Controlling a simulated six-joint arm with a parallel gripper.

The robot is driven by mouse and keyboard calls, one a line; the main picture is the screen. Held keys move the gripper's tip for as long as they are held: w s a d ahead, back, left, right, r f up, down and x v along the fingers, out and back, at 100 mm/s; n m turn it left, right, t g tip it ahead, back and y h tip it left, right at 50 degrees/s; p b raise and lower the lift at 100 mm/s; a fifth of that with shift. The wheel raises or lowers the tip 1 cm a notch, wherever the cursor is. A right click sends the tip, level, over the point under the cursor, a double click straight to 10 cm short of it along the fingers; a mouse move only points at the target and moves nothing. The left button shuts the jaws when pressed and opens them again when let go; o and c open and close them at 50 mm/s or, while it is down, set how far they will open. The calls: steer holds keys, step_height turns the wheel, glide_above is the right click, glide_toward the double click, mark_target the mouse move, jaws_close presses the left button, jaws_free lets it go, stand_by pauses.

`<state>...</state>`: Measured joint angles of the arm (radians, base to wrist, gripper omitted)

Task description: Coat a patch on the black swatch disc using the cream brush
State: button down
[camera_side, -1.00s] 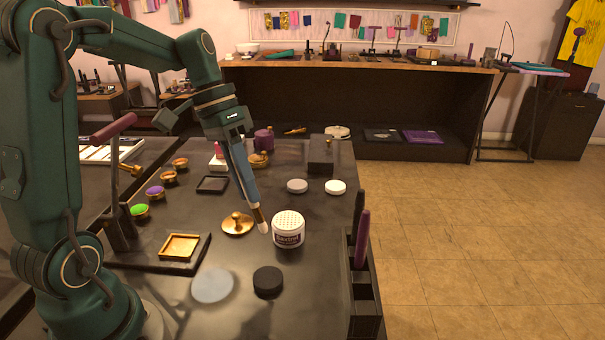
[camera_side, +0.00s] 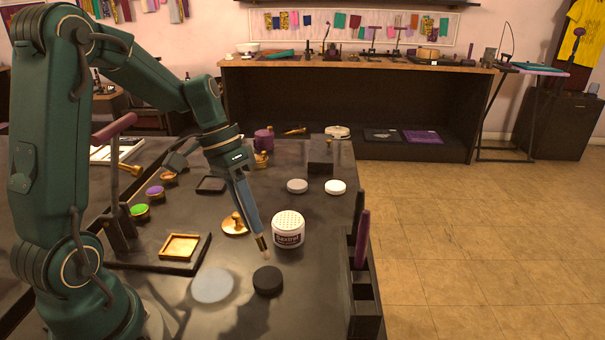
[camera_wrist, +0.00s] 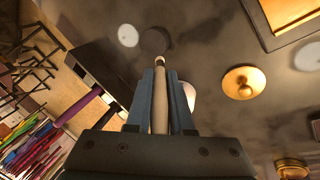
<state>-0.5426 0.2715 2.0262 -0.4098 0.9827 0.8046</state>
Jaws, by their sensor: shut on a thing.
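The black swatch disc (camera_side: 268,282) lies flat on the dark table near the front in the side view, and at the top middle of the wrist view (camera_wrist: 155,41). My gripper (camera_side: 250,208) is shut on the cream brush (camera_side: 265,252), which points down with a slight tilt. The fingers also show in the wrist view (camera_wrist: 161,78), with the brush's pale shaft between them. The brush tip is just above the disc's far edge in the side view and meets its edge in the wrist view. I cannot tell whether it touches. No coated patch is visible on the disc.
A white jar with a dotted top (camera_side: 288,229) stands close behind the disc, to the right of the brush. A gold knobbed lid (camera_side: 235,226), a gold-framed tray (camera_side: 180,247) and a pale round patch (camera_side: 212,285) are to the left. A black caddy (camera_side: 365,320) stands at right.

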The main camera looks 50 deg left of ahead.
mark_target(255, 236)
steer(key=shift+s+d+f, duration=0.6)
steer(key=shift+s+d, duration=1.15)
steer(key=shift+d, duration=0.4)
steer(key=shift+w+a, duration=0.9)
steer(key=shift+a, duration=0.2)
steer(key=shift+w+a, duration=0.9)
steer(key=shift+a, duration=0.2)
steer(key=shift+w+d, duration=0.25)
steer(key=shift+s+d, duration=0.95)
steer(key=shift+d, duration=0.25)
steer(key=shift+s+d, duration=0.95)
steer(key=shift+d, duration=0.25)
steer(key=w+a, duration=0.1)
steer(key=w+a+f, duration=0.1)
steer(key=a, duration=0.1)
steer(key=shift+w+a+f, duration=0.15)
steer(key=shift+w+f, duration=0.15)
steer(key=shift+w, duration=0.1)
steer(key=shift+w+a, duration=0.45)
steer(key=shift+a, duration=0.1)
steer(key=shift+w+a+r, duration=0.1)
steer(key=shift+w+a, duration=0.1)
steer(key=shift+a, duration=0.05)
step_height(255, 236, up, 9)
steer(key=shift+s+r, duration=0.15)
steer(key=shift+r, duration=0.1)
steer(key=shift+d, duration=0.1)
